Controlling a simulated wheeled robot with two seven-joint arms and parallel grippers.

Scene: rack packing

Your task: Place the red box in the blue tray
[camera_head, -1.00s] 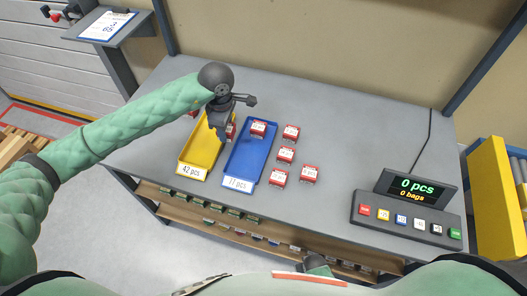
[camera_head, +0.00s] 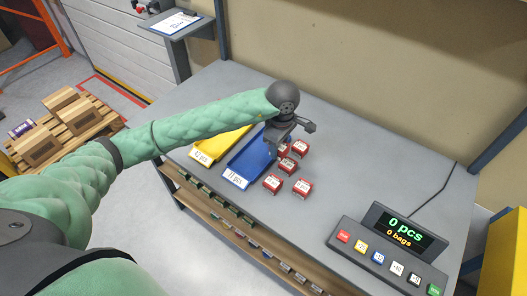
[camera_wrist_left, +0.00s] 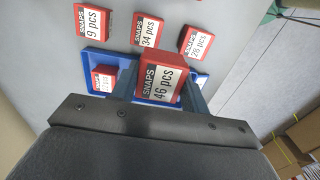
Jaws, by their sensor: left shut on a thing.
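My left gripper (camera_head: 280,147) is shut on a red box. In the left wrist view, this held red box (camera_wrist_left: 162,80) sits between the fingers, labelled "SNAPS 46 pcs". The blue tray (camera_wrist_left: 96,57) shows below and behind it, and another red box (camera_wrist_left: 103,78) lies in that tray. In the head view the blue tray (camera_head: 245,164), labelled "11 pcs", lies on the table, its far end hidden by my gripper. The gripper is over the tray's far right part; I cannot tell its exact height. My right gripper is not in view.
Several loose red boxes (camera_head: 287,164) lie on the table right of the blue tray. A yellow tray (camera_head: 218,145) lies to its left. A counting console (camera_head: 390,250) stands at the front right. The table between boxes and console is clear.

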